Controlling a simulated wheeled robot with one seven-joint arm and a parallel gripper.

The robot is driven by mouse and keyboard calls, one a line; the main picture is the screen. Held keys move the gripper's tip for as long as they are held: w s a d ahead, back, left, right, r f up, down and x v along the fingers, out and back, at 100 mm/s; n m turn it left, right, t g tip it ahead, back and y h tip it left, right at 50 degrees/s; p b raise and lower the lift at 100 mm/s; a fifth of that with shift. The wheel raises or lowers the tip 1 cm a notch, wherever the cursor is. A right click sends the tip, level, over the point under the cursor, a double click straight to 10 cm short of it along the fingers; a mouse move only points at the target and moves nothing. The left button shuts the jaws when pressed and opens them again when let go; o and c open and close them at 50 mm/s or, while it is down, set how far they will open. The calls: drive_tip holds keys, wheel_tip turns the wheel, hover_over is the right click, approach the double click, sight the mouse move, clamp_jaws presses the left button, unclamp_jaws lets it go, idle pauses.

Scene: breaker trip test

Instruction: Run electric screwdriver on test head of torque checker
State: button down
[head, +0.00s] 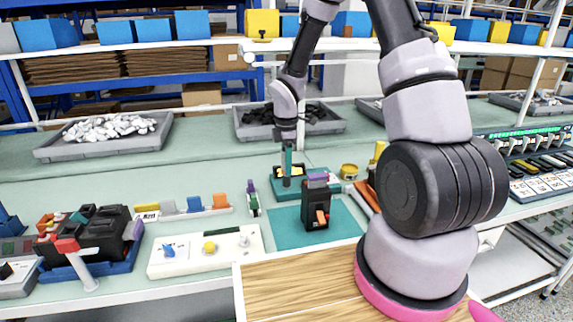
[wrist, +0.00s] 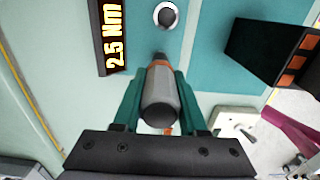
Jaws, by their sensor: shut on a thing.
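My gripper (head: 287,165) points down over the torque checker in the head view. In the wrist view its green fingers (wrist: 158,105) are shut on the grey electric screwdriver (wrist: 159,100), which has an orange band. The teal torque checker (wrist: 143,28) has a lit display (wrist: 111,35) reading "2.5 Nm" and a round silver test head (wrist: 166,15). The screwdriver's front end appears a little below the test head in the wrist picture; I cannot tell its height above the checker. In the head view the checker (head: 312,186) is partly hidden by my gripper.
A black breaker (head: 316,208) with purple and orange parts stands on a teal mat (head: 345,224) close in front of the checker. A white panel (head: 205,250) with knobs lies left. Grey trays (head: 70,150) stand behind.

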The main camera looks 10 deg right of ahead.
drive_tip(key=shift+r, duration=3)
